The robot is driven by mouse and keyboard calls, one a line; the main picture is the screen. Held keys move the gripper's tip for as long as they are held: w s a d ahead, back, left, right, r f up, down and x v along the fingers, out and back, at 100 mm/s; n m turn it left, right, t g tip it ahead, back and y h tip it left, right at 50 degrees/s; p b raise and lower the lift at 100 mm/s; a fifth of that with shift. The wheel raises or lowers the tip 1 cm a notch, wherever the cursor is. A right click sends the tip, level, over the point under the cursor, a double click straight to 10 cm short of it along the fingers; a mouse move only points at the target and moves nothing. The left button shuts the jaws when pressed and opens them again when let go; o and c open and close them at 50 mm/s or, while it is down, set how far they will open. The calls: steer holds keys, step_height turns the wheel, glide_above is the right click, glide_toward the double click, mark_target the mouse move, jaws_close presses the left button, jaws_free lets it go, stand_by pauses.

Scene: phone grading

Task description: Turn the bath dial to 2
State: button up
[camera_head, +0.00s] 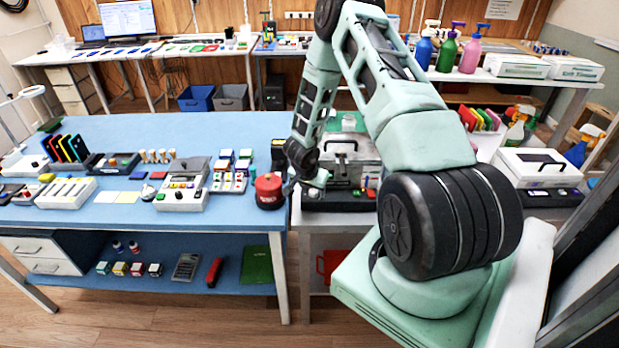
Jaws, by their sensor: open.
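A box-shaped unit with a clear lid and black handle (345,158) stands on the middle bench, with a black control panel (340,199) along its front. It looks like the bath, but its dial and numbers are too small to tell. My gripper (304,187) is open at the left front corner of this unit, between it and a red round can (268,188). It points down, and I cannot tell whether it touches the panel. My arm hides part of the unit's right side.
A white box with a black handle and front panel (540,168) stands on the right. The blue bench (130,205) on the left holds phones in a rack (70,148) and a grey device with buttons (183,190). Floor in front is clear.

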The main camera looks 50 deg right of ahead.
steer(key=p+v, duration=0.1)
steer(key=v, duration=1.6)
steer(key=shift+p, duration=0.4)
steer(key=w+a+r+n+t+y+b, duration=0.25)
steer(key=w+a+n, duration=0.2)
steer(key=a, duration=0.75)
steer(key=s+a+r+n+y, duration=0.1)
steer(key=a+r+n+y, duration=0.15)
steer(key=a, duration=0.65)
steer(key=s+a+r+n+y, duration=0.2)
steer(key=a+n, duration=0.2)
steer(key=a, duration=0.5)
steer(key=s+a+r+n+g+b, duration=0.25)
steer(key=s+a+n, duration=0.45)
steer(key=s+a, duration=0.45)
steer(key=s+d+n+h, duration=0.1)
steer(key=s+n, duration=0.1)
steer(key=s, duration=0.4)
steer(key=s+d+n+g+h+b, duration=0.1)
steer(key=s+d+n, duration=0.1)
steer(key=s, duration=0.3)
steer(key=shift+s+r+n, duration=0.2)
steer(key=shift+s+n, duration=0.2)
steer(key=shift+n, duration=0.2)
